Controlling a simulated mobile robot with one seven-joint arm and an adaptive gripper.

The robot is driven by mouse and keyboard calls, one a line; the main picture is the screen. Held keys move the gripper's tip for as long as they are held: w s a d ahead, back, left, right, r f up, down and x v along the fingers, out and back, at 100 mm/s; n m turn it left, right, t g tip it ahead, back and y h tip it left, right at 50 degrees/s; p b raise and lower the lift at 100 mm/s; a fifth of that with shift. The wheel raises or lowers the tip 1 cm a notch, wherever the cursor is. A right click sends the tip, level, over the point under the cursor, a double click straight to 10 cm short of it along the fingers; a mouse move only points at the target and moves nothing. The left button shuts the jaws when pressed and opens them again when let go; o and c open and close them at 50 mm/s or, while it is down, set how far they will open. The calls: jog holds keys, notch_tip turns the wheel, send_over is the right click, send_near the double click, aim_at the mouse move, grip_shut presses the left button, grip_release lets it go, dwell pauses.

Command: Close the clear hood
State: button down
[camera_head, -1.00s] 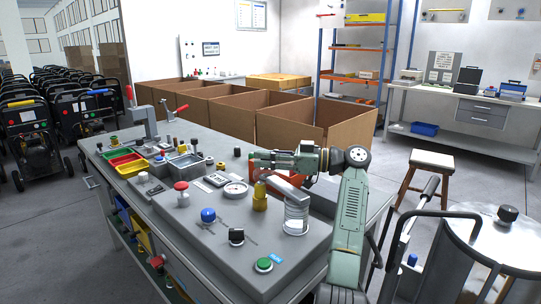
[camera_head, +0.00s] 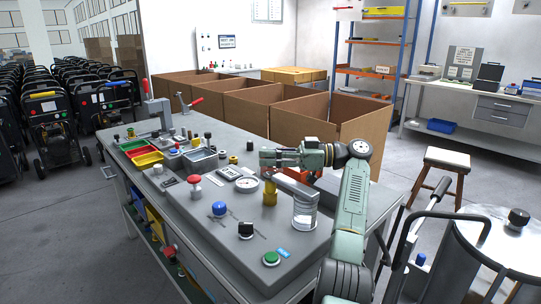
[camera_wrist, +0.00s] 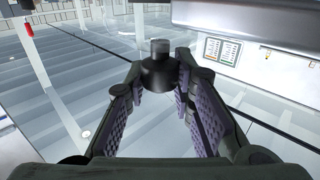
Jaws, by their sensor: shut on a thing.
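My gripper (camera_head: 273,158) is over the right part of the grey test bench (camera_head: 233,284), beside a brass-yellow fitting and above a grey bar. In the wrist view its purple-padded fingers are closed around a dark round knob (camera_wrist: 158,72) with a greyish top. A clear cylinder (camera_head: 305,212) stands on the bench under the grey bar, just below and right of my gripper. I cannot tell whether this cylinder is the hood. Pale see-through-looking bands (camera_wrist: 60,90) fill the left of the wrist view, but no hood edge is clear there.
Red (camera_head: 194,190), blue (camera_head: 219,209), black and green (camera_head: 271,258) knobs stand on the bench front. A gauge (camera_head: 246,184) lies behind them. Open cardboard boxes (camera_head: 350,125) stand behind the bench. A stool (camera_head: 447,158) and a metal drum (camera_head: 512,240) are at the right.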

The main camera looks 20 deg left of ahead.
jog(key=c, duration=1.3)
grip_release()
jog(key=shift+s, duration=0.1)
jog(key=shift+c, duration=0.2)
notch_tip(320, 180, up, 10)
jog(key=shift+f, duration=0.1)
